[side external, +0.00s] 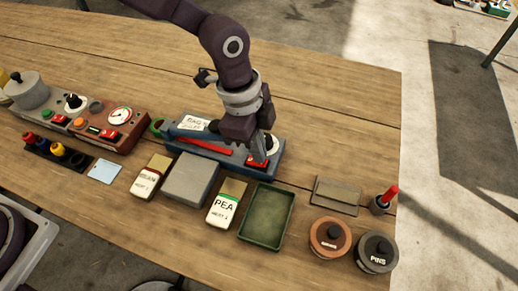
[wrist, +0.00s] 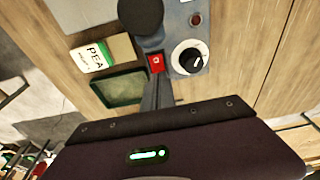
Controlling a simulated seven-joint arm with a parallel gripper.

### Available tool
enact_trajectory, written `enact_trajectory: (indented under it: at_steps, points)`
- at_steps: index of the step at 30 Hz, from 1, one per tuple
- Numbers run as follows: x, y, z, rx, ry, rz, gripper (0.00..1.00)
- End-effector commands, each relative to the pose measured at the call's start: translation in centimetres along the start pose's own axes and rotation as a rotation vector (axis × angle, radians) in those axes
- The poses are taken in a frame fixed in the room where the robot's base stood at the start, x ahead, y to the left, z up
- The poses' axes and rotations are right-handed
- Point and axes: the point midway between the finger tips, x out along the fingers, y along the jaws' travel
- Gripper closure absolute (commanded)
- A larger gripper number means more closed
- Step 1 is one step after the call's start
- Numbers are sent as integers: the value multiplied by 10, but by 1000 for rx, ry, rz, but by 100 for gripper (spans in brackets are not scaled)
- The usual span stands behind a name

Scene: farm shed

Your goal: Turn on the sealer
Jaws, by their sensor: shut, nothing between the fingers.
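The sealer (side external: 277,160) is a blue-grey box with a paper label and a red bar (side external: 205,146), standing on the wooden table. Its red switch (side external: 256,163) is at the right end, near a white dial with a black knob; the wrist view also shows the switch (wrist: 156,63) and the dial (wrist: 188,57). A small dark red lamp (wrist: 195,19) is beside the dial. My gripper (side external: 258,155) is shut and empty, pointing down with its tips right at the switch. I cannot tell whether they touch it. The gripper hides part of the sealer.
Seed packets (side external: 222,205), a grey block (side external: 190,179) and a green tray (side external: 267,212) lie in front of the sealer. A brown control box (side external: 122,136) stands to its left. Two round tins (side external: 330,237) are at the front right. The table behind the sealer is clear.

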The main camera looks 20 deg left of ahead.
Motion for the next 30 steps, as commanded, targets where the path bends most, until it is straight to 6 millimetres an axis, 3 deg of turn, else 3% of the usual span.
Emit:
enact_trajectory:
  at_steps: [13, 18, 30]
  points:
    - [9, 0, 0, 1, -2, 0, 100]
    - [19, 0, -5, 6, -98, 0, 100]
    - [19, 1, 6, -1, -101, 8, 100]
